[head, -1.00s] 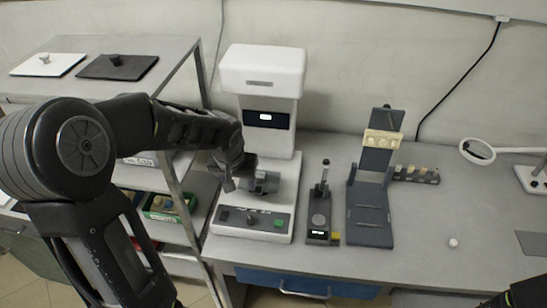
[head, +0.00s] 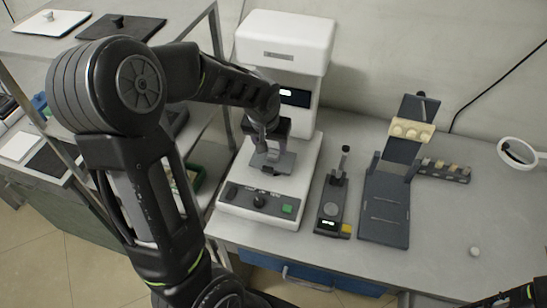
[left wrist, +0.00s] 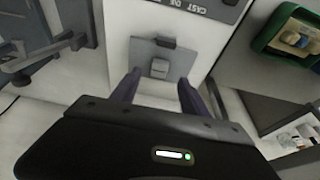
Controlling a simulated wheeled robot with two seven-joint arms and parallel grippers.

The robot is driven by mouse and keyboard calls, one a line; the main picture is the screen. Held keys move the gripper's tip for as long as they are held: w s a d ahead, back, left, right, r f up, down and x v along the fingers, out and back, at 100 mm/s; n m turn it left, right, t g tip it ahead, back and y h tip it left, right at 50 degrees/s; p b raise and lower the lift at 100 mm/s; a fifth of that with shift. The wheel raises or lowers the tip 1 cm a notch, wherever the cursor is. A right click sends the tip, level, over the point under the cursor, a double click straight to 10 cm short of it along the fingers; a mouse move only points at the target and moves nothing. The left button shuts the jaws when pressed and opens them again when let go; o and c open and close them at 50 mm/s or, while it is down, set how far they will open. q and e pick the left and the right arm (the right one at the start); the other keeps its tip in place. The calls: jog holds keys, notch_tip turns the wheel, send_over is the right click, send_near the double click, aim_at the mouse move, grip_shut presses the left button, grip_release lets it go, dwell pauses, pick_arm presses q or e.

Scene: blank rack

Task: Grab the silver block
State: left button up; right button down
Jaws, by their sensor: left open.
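The silver block (left wrist: 160,67) is a small light-grey piece on a grey plate (left wrist: 143,52) in the left wrist view. The plate belongs to the white machine (head: 285,45), whose front panel carries a knob and a green button. In the head view the plate shows under my left gripper (head: 266,146), which covers the block. My left gripper is open, pointing at the plate, and its two dark fingers show in the left wrist view (left wrist: 158,80) on either side of the block, apart from it. A dark part of my right arm shows at the lower right corner of the head view; its gripper is out of frame.
Right of the machine stand a small dark device (head: 331,205) and a dark grey rack (head: 385,212) with a cream bar (head: 411,130). A shelf unit stands at left, with a green bin (left wrist: 292,38).

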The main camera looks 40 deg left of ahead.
aim_at(273, 153)
pick_arm(q)
jog(key=b+x, duration=0.2)
jog(key=x, duration=0.3)
jog(key=shift+w+f+b, duration=0.1)
jog(key=shift+w+b, duration=0.05)
jog(key=shift+b, duration=0.2)
dwell(0.5)
grip_shut()
dwell(0.4)
